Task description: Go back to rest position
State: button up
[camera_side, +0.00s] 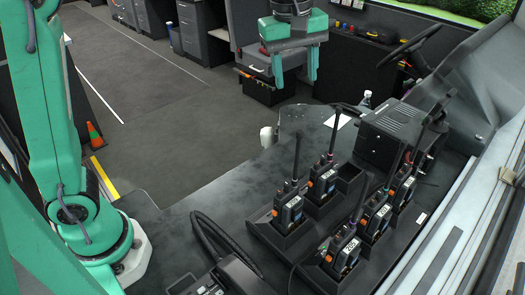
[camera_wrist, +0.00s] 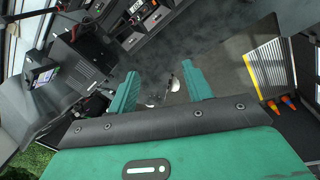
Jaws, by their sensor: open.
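My gripper (camera_side: 291,66) is at the top of the side view, pointing down, its two green fingers apart with nothing between them. It hangs in front of the drawers and the driver's area, apart from the radios on the desk. In the wrist view my gripper (camera_wrist: 160,92) shows its two green fingers spread wide, with bare floor and a small white object beyond them. My arm's base and lower links stand at the left of the side view.
Several handheld radios (camera_side: 322,180) stand upright in black charger slots on the dark desk (camera_side: 185,222). An orange cone (camera_side: 95,134) stands at the left.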

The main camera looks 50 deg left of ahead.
jog(key=s+a+f+m+t, duration=0.2)
jog(key=s+a+f+m, duration=0.2)
jog(key=s, duration=0.6)
jog(key=s+a+f+m+t, duration=0.2)
jog(key=s+a+f+m, duration=0.2)
jog(key=s+a+m, duration=0.4)
jog(key=shift+s+a+m, duration=0.3)
jog(key=shift+s+a, duration=0.1)
jog(key=shift+s, duration=0.55)
